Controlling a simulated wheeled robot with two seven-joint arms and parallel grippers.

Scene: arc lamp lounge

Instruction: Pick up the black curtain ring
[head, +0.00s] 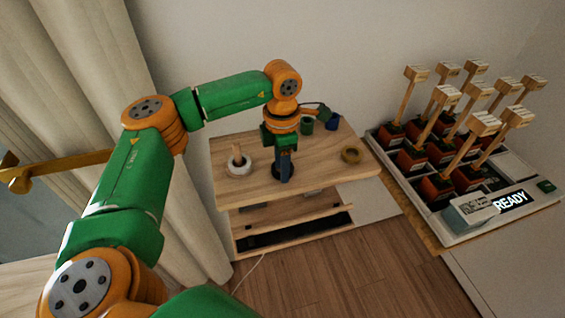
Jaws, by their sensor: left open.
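The black curtain ring (277,176) appears as a dark round shape on the wooden table (320,180), near its front middle. My left gripper (284,177) points down right over it, with its fingertips at or just above the ring. The gripper is open; its fingers hide part of the ring, and I cannot tell whether they touch it. My right gripper is not in view.
On the tabletop, a white ring (238,168) with a wooden peg stands left, an olive-brown ring (351,156) right, and a green cup (307,127) and dark blue object (333,122) behind. Curtains (180,220) hang left.

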